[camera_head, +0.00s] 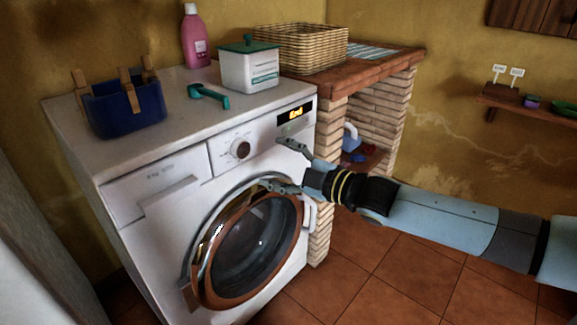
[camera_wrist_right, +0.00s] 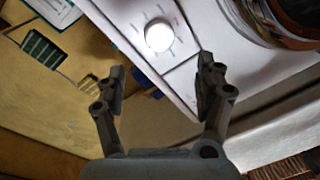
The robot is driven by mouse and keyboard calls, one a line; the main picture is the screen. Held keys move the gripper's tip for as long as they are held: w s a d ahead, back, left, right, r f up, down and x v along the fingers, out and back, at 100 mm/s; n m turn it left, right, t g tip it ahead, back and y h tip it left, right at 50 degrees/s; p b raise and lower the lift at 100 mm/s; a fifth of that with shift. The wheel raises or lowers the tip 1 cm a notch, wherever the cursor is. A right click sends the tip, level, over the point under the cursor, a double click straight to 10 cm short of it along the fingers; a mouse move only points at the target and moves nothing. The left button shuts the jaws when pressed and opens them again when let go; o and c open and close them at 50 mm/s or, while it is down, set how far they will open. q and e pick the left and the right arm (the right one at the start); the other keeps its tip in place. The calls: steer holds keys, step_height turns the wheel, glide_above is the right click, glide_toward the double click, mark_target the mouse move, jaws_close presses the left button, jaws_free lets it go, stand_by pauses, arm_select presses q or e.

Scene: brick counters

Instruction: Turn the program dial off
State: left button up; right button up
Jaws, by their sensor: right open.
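The program dial (camera_head: 240,149) is a round knob on the front panel of the white washing machine (camera_head: 160,245). In the right wrist view the dial (camera_wrist_right: 158,36) looks bright white, with small marks around it. Its pointer setting is too small to read. A small display (camera_head: 295,113) to its right is lit yellow. My right gripper (camera_head: 284,167) is open and empty in front of the machine, to the right of the dial and a little lower. In the right wrist view its fingertips (camera_wrist_right: 160,70) are apart, with the dial beyond them, not between them. My left gripper is not in view.
The round door (camera_head: 250,245) is below the panel. On top stand a blue peg basket (camera_head: 125,108), a green scoop (camera_head: 210,95), a white tub (camera_head: 249,70) and a pink bottle (camera_head: 195,40). A brick counter (camera_head: 370,68) with a wicker basket (camera_head: 300,48) adjoins on the right.

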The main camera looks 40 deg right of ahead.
steer(key=shift+s+d+r, duration=0.1)
steer(key=shift+s+d, duration=0.1)
steer(key=shift+s, duration=1)
